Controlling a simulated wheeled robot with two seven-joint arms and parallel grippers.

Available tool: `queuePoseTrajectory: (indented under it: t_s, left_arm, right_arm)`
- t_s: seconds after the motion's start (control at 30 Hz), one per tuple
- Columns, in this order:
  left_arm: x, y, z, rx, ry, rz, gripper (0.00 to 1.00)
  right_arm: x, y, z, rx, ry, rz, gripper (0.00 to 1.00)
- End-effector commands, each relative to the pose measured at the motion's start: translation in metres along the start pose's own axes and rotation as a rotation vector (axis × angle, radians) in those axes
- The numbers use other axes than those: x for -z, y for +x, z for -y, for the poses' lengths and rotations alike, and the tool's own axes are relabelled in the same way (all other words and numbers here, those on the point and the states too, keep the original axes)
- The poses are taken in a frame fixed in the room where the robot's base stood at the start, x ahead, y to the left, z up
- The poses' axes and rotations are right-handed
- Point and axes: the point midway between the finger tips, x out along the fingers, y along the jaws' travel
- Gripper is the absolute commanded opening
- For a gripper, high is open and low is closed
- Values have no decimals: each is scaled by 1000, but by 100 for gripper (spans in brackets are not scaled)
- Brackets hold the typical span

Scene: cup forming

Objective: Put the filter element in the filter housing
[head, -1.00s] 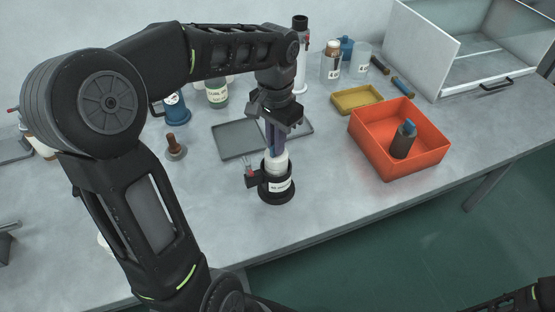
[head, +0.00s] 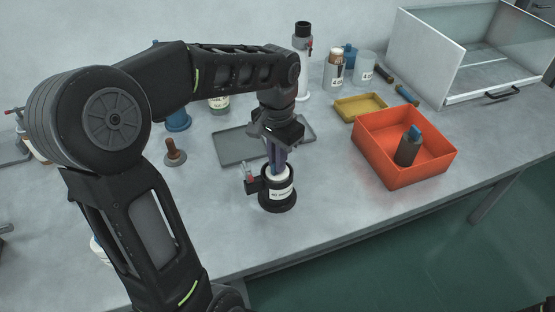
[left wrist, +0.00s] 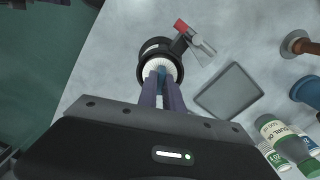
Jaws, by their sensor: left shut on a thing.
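The filter housing (head: 277,194) is a black cylinder with a white label and a side valve with a red part, standing upright on the table. The white filter element (head: 278,173) sits mostly inside its mouth, with only its top showing. My left gripper (head: 277,162) points down from above and is shut on the filter element's top. In the left wrist view the fingers (left wrist: 162,92) reach the white ribbed filter element (left wrist: 160,68) inside the black rim of the housing (left wrist: 149,51). My right gripper is not in view.
An orange bin (head: 383,170) with a dark, blue-topped cylinder (head: 408,150) stands to the right. A grey tray (head: 238,152) lies behind the housing, with a yellow tray (head: 360,107) further back. A brown-handled tool (head: 174,153) stands left. The table in front is clear.

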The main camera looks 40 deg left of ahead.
Motion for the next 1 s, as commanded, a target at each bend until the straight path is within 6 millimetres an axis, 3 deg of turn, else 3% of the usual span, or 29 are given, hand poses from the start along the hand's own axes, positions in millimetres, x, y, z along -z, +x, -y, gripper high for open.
queuePoseTrajectory:
  t_s: [0.43,0.47,0.7,0.9,1.0]
  left_arm:
    - [-1,15,-1,-3,0,6,0]
    - [-2,15,-1,-4,0,7,12]
    - [-1,14,-1,-3,0,6,32]
    - [-1,-5,0,-2,-1,3,32]
    - [1,-17,0,1,0,-2,32]
  right_arm:
    - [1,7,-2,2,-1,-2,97]
    - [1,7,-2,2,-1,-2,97]
    - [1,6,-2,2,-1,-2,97]
    - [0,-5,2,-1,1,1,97]
    - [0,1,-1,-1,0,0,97]
